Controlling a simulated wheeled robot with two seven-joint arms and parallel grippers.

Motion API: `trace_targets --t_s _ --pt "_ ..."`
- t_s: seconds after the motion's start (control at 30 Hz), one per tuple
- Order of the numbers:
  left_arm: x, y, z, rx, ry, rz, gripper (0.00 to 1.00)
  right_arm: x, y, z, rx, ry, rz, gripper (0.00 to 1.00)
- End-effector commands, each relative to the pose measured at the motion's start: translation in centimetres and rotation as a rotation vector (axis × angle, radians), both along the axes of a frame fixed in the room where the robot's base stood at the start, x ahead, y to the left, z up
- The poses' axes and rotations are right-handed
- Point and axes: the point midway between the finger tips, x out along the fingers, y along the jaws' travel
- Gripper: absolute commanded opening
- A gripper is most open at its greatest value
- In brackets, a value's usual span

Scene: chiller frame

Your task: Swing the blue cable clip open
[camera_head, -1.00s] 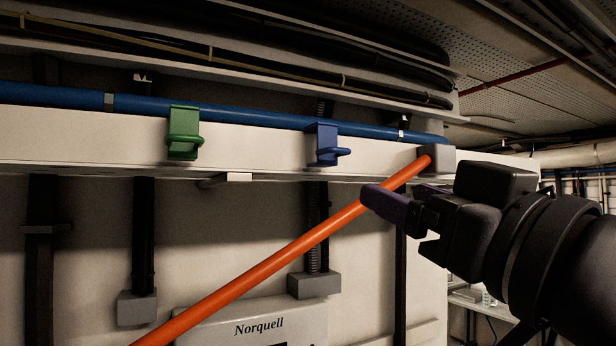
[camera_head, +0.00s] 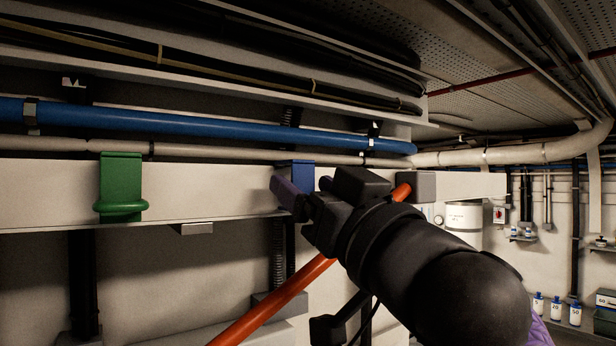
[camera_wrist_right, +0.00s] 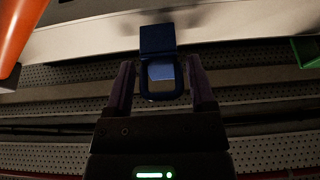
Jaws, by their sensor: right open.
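The blue cable clip (camera_head: 301,170) hangs on the white rail, with its lower part hidden behind my right gripper (camera_head: 304,190) in the head view. In the right wrist view the clip (camera_wrist_right: 157,38) shows as a dark blue plate with a loop. My right gripper (camera_wrist_right: 160,72) is open. Its purple fingers stand on either side of the loop, with a small gap visible on each side. I cannot tell whether either finger touches it. My left gripper is not in view.
A green clip (camera_head: 120,185) hangs on the white rail (camera_head: 50,192) to the left. An orange bar (camera_head: 270,304) runs diagonally below and behind my right arm to a grey block (camera_head: 419,187). A blue pipe (camera_head: 220,128) runs above the rail.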

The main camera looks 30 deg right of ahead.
Motion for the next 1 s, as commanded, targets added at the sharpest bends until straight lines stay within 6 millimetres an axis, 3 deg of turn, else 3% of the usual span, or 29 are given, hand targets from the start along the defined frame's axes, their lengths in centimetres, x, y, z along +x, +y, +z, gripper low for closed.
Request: trace_targets --t_s 0.13,0.17,0.4,0.5,0.83,1.0 --pt "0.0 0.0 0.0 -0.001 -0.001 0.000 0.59 0.0 0.0 -0.1 0.000 0.000 0.000 0.71" --pt "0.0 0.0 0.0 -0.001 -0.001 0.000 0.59 0.0 0.0 0.0 0.000 0.000 0.000 0.66" --pt "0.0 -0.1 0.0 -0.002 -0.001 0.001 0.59 0.0 0.0 0.0 -0.001 0.000 -0.001 0.16" --pt "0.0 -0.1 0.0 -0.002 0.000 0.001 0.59 0.0 0.0 0.0 -0.001 0.000 -0.001 0.00" --pt "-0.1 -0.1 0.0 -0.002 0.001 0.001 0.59 0.0 -0.1 0.0 0.000 0.001 -0.003 0.00" --pt "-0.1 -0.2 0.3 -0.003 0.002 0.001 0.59 -0.1 -1.3 0.2 -0.002 0.032 -0.007 0.00"
